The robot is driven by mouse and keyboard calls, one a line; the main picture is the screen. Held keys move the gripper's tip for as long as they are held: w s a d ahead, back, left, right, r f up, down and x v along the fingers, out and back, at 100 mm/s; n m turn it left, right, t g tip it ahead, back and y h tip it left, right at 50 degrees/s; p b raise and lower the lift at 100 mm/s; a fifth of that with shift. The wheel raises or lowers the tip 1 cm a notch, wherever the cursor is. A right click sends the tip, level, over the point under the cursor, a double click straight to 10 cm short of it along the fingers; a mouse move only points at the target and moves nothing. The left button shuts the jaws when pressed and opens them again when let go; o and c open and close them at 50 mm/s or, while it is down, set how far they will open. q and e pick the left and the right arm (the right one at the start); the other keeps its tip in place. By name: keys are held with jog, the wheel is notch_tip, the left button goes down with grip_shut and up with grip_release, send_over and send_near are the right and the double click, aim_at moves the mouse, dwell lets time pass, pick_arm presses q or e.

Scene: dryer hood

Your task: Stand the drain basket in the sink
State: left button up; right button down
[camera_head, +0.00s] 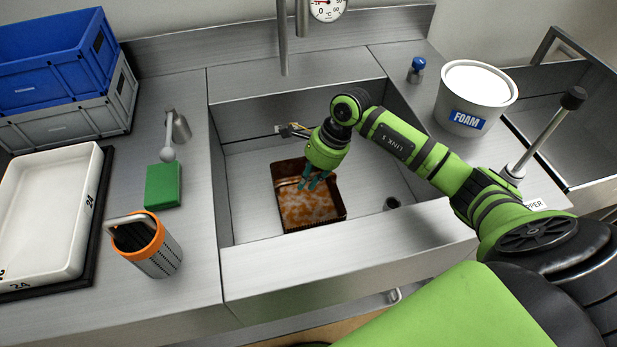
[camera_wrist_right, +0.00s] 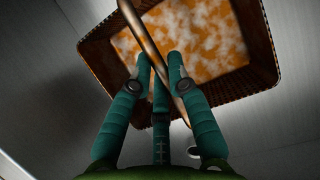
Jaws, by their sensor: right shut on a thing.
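The drain basket (camera_head: 339,197) is a dark brown, square basket with orange-and-white mottled contents and a bar handle. It is inside the steel sink (camera_head: 250,195), near its middle. In the right wrist view the basket (camera_wrist_right: 98,62) shows ribbed walls, and its handle (camera_wrist_right: 143,32) crosses over the contents. My right gripper (camera_head: 314,183), with teal fingers, reaches down over the basket. In the wrist view this gripper (camera_wrist_right: 161,68) is shut on the handle. I cannot tell whether the basket's bottom touches the sink floor. My left gripper is out of view.
An orange-rimmed holder (camera_head: 153,250), a green block (camera_head: 163,185) and a white tray (camera_head: 50,215) are left of the sink. Stacked crates (camera_head: 60,110) stand behind them. A FOAM bucket (camera_head: 474,100) is at the right. A tap pipe (camera_head: 282,40) hangs over the sink's back.

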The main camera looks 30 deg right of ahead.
jog(key=shift+f, duration=0.55)
jog(key=shift+f, duration=0.15)
jog(key=c, duration=1.2)
grip_release()
